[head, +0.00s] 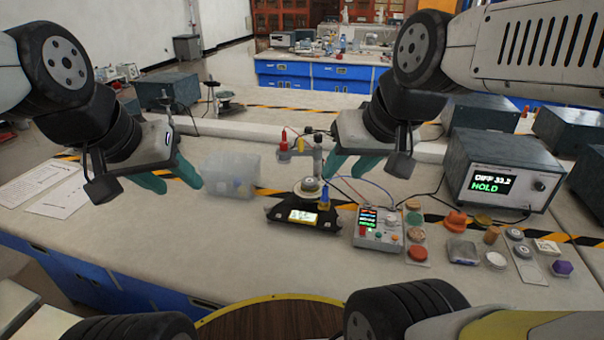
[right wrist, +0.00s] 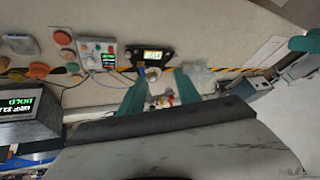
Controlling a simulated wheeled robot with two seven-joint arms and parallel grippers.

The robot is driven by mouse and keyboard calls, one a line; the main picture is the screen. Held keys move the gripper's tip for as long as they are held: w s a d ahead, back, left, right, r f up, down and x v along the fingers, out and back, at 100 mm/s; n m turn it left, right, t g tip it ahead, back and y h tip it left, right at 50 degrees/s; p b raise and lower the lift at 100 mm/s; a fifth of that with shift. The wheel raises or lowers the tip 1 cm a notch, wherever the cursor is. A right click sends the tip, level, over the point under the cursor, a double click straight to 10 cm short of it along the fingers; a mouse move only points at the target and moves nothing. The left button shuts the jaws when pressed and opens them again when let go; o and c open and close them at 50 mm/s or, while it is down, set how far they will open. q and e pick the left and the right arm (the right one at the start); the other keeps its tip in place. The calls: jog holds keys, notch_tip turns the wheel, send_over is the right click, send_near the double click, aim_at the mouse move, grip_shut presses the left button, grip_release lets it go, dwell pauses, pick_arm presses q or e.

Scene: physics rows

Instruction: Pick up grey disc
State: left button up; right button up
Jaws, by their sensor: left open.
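Two grey discs with dark rims, a rear one (head: 514,234) and a front one (head: 522,251), lie on a pale card (head: 530,272) at the right of the bench in the head view. Another greyish round piece (head: 309,187) sits on top of the black scale (head: 292,216). My left gripper (head: 168,180) is open and empty above the bench's left part, beside the clear bin. My right gripper (head: 351,168) has its teal fingers apart, above the bench behind the scale, well left of the two discs. Nothing shows between its fingers in the right wrist view (right wrist: 157,95).
A control box (head: 379,228) stands right of the scale. Several coloured pieces lie around the discs, including a purple one (head: 562,267). A meter reading HOLD (head: 500,170) stands behind them. A clear bin (head: 231,173) is at left. The front left bench is clear.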

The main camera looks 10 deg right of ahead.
jog(key=o, duration=0.6)
jog(key=shift+w, duration=0.2)
jog(key=shift+c, duration=0.2)
jog(key=shift+o, duration=0.7)
jog(key=w+r+n+g, duration=0.1)
jog(key=w, duration=0.7)
jog(key=shift+w+d+g, duration=0.2)
jog(key=shift+g, duration=0.2)
jog(key=n+g+h, duration=0.2)
jog(key=n+g, duration=0.1)
jog(key=g, duration=0.1)
send_over(310, 180)
notch_tip(310, 180, down, 16)
jog(key=shift+s+f, duration=0.1)
jog(key=shift+s, duration=0.05)
jog(key=shift+f, duration=4.15)
